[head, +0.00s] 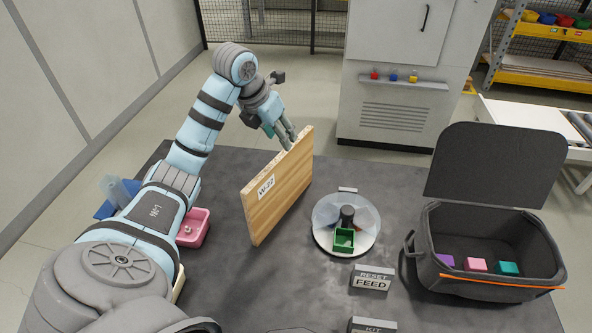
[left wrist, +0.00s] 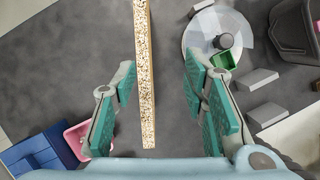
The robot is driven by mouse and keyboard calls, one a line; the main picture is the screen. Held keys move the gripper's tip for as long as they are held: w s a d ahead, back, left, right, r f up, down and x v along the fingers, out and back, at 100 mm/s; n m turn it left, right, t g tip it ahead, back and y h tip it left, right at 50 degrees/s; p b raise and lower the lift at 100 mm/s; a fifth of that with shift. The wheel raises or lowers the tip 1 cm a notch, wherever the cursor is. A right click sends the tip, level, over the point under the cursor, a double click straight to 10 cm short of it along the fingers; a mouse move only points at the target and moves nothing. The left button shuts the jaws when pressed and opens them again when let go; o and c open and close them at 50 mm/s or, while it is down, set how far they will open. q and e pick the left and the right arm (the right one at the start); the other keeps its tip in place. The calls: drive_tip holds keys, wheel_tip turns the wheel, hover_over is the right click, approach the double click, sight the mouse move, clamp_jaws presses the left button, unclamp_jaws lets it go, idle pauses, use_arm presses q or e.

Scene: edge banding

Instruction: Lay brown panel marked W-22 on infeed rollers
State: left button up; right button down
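The brown panel (head: 280,195) marked W-22 stands upright on edge on the dark table, its label facing left in the head view. In the left wrist view its speckled edge (left wrist: 145,75) runs down from the top, between the fingers. My left gripper (head: 285,136) is at the panel's upper far corner. It is open, and the left wrist view shows its green-padded fingers (left wrist: 163,90) apart, with a gap on both sides of the panel. The infeed rollers (head: 581,124) are partly visible at the right edge of the head view. My right gripper is not in view.
A turntable (head: 326,238) with a green bin stands right of the panel. An open dark case (head: 484,285) with coloured blocks is at the right. A pink bin (head: 194,228) sits beside my left arm. A RESET FEED block (head: 372,279) stands in front.

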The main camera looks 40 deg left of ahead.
sight(280, 157)
use_arm(q)
drive_tip(key=a+f+b, duration=0.2)
drive_tip(key=f+b, duration=0.1)
drive_tip(key=shift+s+n+y, duration=0.2)
drive_tip(key=shift+n+y, duration=0.1)
drive_tip(key=f+b, duration=0.3)
drive_tip(key=shift+s+d, duration=0.15)
drive_tip(key=shift+s, duration=0.2)
drive_tip(key=shift+w+f+p, duration=0.35)
drive_tip(key=shift+f, duration=0.15)
drive_tip(key=w+f, duration=0.2)
drive_tip(key=f, duration=0.1)
drive_tip(key=w+f, duration=0.1)
drive_tip(key=w, duration=0.1)
drive_tip(key=shift+a+f, duration=0.35)
drive_tip(key=shift+a, duration=0.05)
drive_tip(key=shift+w+f, duration=0.1)
drive_tip(key=shift+f, duration=0.15)
drive_tip(key=shift+s+r, duration=0.15)
drive_tip(key=shift+s, duration=0.15)
drive_tip(key=shift+s+r, duration=0.1)
drive_tip(key=c, duration=0.3)
clamp_jaws()
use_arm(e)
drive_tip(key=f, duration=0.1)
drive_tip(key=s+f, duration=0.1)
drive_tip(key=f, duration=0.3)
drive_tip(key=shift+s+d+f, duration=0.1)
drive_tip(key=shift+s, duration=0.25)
